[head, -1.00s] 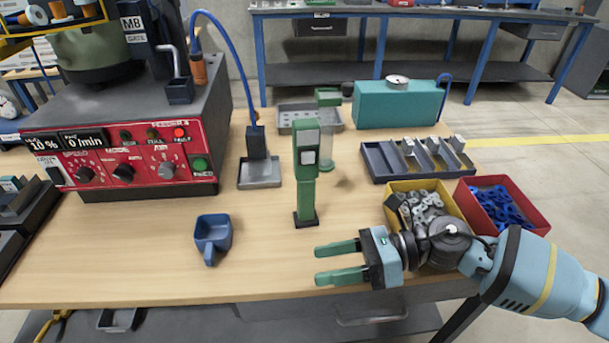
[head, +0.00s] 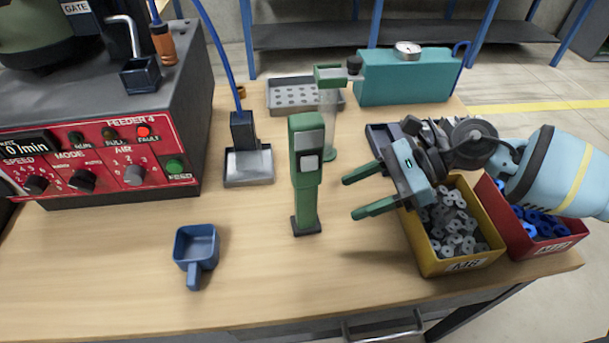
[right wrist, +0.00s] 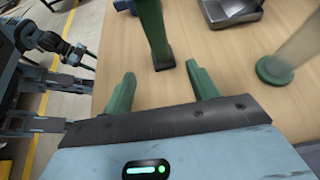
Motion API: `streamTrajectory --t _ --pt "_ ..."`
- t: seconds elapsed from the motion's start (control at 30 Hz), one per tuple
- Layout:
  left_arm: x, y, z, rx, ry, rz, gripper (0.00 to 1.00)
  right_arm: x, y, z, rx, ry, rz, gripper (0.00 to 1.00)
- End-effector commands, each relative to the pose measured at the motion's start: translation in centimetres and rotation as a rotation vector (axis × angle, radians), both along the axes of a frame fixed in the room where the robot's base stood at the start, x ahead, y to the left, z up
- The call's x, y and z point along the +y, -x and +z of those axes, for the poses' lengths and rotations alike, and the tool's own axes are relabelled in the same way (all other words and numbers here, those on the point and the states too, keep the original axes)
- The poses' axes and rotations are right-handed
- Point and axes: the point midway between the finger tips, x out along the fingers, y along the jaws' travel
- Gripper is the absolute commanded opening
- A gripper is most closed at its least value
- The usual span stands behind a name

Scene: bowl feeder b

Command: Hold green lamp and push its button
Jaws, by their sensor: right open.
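The green lamp (head: 307,190) stands upright on its small dark base near the middle of the table. A pale square button (head: 310,162) is on its upper front face. My right gripper (head: 360,195) is open and empty, to the right of the lamp and apart from it, with its green fingers pointing left towards it. In the right wrist view, the lower part of the lamp (right wrist: 154,30) stands beyond and between the open right fingertips (right wrist: 163,82); its top is out of frame.
A blue scoop (head: 196,250) lies left of the lamp. A clear tube on a green stand (head: 328,110) is close behind it. A yellow bin (head: 425,255) and a red bin (head: 545,245) lie under my right arm. The red feeder panel (head: 110,160) is at left.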

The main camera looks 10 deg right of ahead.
Motion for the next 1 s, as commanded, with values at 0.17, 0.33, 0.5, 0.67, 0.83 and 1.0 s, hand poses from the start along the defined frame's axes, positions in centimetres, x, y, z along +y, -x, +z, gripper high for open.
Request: streamTrajectory --t 0.17,0.33,0.5,0.67,0.83,1.0 --pt "0.0 0.2 -0.1 0.004 -0.001 0.0 0.58 1.1 0.0 -0.6 0.001 -0.001 0.003 0.59" --pt "0.0 0.0 -0.2 0.001 0.0 0.0 0.58 3.0 0.0 -1.5 0.0 -0.001 0.002 0.59" --pt "0.0 -0.2 -0.3 -0.002 0.0 -0.001 0.58 4.9 0.0 -2.6 0.001 -0.001 0.002 0.59" --pt "0.0 -0.4 -0.3 -0.005 -0.001 -0.001 0.58 6.6 0.1 -3.6 0.001 -0.002 0.003 0.59" --pt "0.0 -0.4 -0.3 -0.007 -0.001 -0.001 0.58 7.9 0.0 -4.3 0.0 -0.002 0.001 0.59" --pt "0.0 -0.4 -0.3 -0.007 -0.001 -0.001 0.58 8.6 0.0 -4.7 0.001 -0.001 0.0 0.59"
